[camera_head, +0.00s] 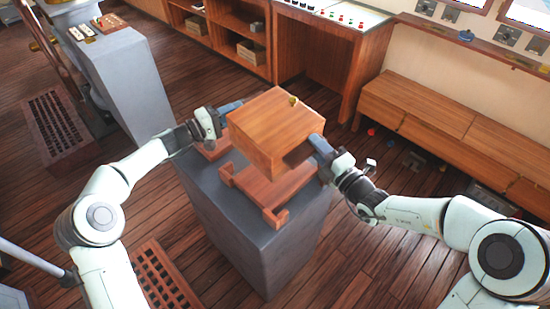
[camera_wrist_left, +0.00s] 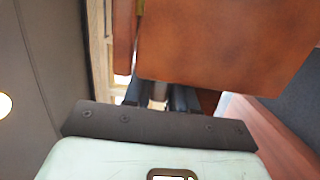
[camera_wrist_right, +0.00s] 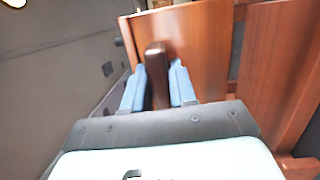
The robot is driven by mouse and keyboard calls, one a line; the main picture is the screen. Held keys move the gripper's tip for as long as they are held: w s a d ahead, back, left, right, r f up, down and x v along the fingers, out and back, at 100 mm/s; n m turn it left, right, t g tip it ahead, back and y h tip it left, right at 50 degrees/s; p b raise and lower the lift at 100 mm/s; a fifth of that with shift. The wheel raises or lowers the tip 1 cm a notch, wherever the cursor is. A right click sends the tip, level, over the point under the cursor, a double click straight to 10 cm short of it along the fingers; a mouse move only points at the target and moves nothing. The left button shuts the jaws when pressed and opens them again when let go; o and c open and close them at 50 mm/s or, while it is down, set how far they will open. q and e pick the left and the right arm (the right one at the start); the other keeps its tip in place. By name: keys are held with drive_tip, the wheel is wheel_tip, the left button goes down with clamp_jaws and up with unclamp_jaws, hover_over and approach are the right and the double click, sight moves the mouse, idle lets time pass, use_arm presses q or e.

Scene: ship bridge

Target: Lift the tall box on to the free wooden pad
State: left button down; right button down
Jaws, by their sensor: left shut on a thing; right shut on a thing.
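The tall wooden box (camera_head: 268,128) is between my two grippers, above the grey pedestal top (camera_head: 222,192). A bare wooden pad (camera_head: 270,190) with raised ends shows below the box's near side. Part of another pad (camera_head: 212,150) shows to the left, under my left gripper. The box appears raised; its underside is hidden. My left gripper (camera_head: 232,106) is shut at the box's left side; the box (camera_wrist_left: 225,42) fills the upper part of the left wrist view. My right gripper (camera_head: 320,143) is shut on a side handle (camera_wrist_right: 156,72) of the box, between its blue fingers.
A grey console (camera_head: 118,85) stands at the left. A wooden bench (camera_head: 440,120) runs along the right wall, and a control desk (camera_head: 325,50) is behind. Slatted wooden grates (camera_head: 160,280) lie on the plank floor. Small coloured items lie by the bench.

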sight(232, 119)
use_arm(q)
drive_tip(key=shift+s+r, duration=0.1)
drive_tip(key=shift+r, duration=0.25)
use_arm(e)
drive_tip(key=shift+s+d+r, duration=0.1)
drive_tip(key=shift+r, duration=0.1)
use_arm(q)
drive_tip(key=shift+f, duration=0.1)
use_arm(e)
drive_tip(key=shift+f, duration=0.1)
